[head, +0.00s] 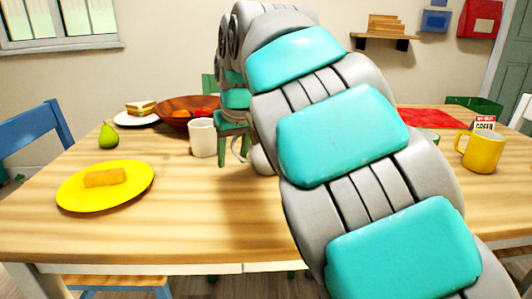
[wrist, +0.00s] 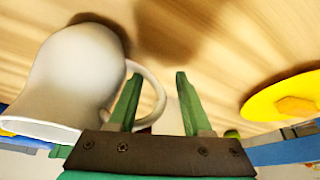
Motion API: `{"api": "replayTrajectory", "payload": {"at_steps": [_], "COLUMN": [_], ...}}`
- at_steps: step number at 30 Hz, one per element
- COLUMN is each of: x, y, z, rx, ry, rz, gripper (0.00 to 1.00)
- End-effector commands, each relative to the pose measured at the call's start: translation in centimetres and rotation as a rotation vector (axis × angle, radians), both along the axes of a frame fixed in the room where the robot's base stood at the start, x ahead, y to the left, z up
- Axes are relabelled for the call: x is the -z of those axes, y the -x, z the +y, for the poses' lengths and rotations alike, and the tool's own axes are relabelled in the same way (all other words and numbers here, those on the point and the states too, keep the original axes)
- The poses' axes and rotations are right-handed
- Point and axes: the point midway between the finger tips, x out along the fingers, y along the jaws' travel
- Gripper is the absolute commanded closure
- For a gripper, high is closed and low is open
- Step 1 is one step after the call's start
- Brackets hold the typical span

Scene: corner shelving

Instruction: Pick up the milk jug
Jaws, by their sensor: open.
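The milk jug is white and glossy with a looped handle. In the wrist view the jug (wrist: 75,75) fills the left side. In the head view it (head: 262,160) is mostly hidden behind my arm, with part of the body and handle showing. My gripper (wrist: 158,100) is open, its two green fingers apart. The handle's outer curve shows between the fingers and passes behind the left one. I cannot tell whether they touch. In the head view my gripper (head: 236,148) points down beside the jug.
A white mug (head: 202,138) stands just left of my gripper. A yellow plate (head: 75,193) with a yellow-brown block, a pear (head: 108,136) and a brown fruit bowl (head: 170,116) are further left. A yellow mug (head: 482,152) stands right. The table front is clear.

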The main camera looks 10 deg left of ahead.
Motion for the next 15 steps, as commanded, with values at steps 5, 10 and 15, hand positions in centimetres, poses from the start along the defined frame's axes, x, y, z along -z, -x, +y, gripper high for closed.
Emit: {"api": "replayTrajectory", "payload": {"at_steps": [5, 10, 15], "x": [1.27, 1.21, 1.20], "y": [-0.32, -0.33, -0.33], "z": [0.24, 0.25, 0.25], "rx": [0.001, 0.001, 0.001], "ry": [0.000, 0.000, 0.000], "rz": [0.004, 0.002, 0.002], "gripper": [0.51, 0.53, 0.72]}}
